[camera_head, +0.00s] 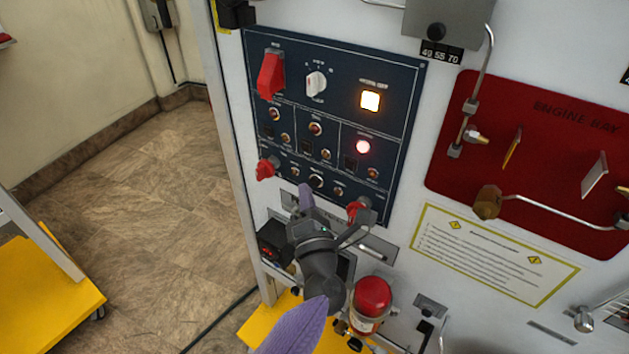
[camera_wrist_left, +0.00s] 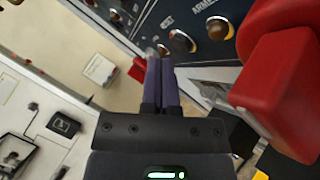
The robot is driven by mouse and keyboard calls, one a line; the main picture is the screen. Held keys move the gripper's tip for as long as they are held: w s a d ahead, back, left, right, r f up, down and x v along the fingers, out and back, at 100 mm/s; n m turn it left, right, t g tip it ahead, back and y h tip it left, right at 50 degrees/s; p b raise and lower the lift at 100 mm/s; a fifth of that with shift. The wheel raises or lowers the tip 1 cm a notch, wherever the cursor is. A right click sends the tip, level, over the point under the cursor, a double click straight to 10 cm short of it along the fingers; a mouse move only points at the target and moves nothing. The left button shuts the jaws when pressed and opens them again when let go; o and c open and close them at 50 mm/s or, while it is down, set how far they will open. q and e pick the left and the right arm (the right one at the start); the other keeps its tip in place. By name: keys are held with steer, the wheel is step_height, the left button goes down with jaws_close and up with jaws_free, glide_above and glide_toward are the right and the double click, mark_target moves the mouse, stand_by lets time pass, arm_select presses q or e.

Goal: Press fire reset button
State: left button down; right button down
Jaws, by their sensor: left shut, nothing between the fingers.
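The dark blue control panel (camera_head: 335,120) carries several round buttons, knobs and lit indicators. In the left wrist view a round button with a metal rim (camera_wrist_left: 182,42) sits just right of my fingertips, under a small, partly legible label. It appears to be the middle one of the lower row in the head view (camera_head: 316,180). A similar button (camera_wrist_left: 220,28) beside it has a label starting "ARME". My left gripper (camera_head: 305,190) is at the panel's lower edge, its purple fingers together and empty (camera_wrist_left: 161,60). Contact with the panel cannot be told. My right gripper is not in view.
Red guarded handles (camera_head: 265,168) (camera_head: 356,209) flank the lower row; one looms large at right in the wrist view (camera_wrist_left: 285,80). An amber square button (camera_head: 370,100) and a red lamp (camera_head: 363,146) are lit.

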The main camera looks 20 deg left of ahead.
arm_select(q)
steer(key=shift+w, duration=0.1)
stand_by(0.3)
steer(key=shift+w+d+b, duration=0.15)
steer(key=shift+w+b, duration=0.15)
steer(key=shift+w+b, duration=0.3)
steer(key=shift+w, duration=0.1)
stand_by(0.5)
steer(key=shift+s, duration=0.1)
steer(key=shift+s+p, duration=0.5)
steer(key=shift+s, duration=0.2)
steer(key=s, duration=0.1)
steer(key=s+a+p, duration=0.1)
steer(key=s, duration=0.1)
steer(key=s+p, duration=0.1)
steer(key=shift+s+a, duration=0.35)
steer(key=shift+s, duration=0.05)
